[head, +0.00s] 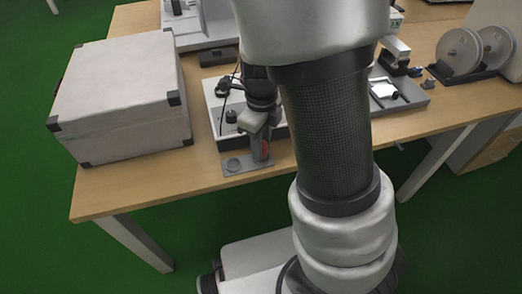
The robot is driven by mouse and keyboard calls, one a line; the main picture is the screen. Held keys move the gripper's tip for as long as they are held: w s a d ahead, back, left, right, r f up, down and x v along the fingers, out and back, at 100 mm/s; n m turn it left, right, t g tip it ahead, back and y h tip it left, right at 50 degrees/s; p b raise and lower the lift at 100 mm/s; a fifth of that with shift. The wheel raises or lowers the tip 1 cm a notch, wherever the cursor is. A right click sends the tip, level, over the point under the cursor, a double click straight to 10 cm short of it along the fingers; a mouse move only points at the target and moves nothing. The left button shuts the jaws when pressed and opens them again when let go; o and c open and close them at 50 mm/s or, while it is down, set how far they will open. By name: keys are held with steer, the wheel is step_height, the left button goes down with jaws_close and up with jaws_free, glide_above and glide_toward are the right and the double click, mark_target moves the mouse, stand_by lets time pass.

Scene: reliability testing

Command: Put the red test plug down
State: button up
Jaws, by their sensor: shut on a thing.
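My gripper (262,132) is low over the near part of the wooden table, left of my large arm link. It points down and is shut on the red test plug (265,149). Only a small red strip of the plug shows; the fingers hide the rest. The plug is just above or at a small grey plate (230,173) with a round socket (234,164) at its left. I cannot tell whether the plug touches the plate.
A large grey case (122,95) with black corners stands at left on the table (150,185). A white-topped box (215,104) with a black knob is behind the plate. Reels (459,50) and a grey tray (412,95) with devices are at right. Bare table lies left of the plate.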

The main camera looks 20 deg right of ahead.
steer(key=shift+f, duration=0.6)
steer(key=shift+f, duration=0.15)
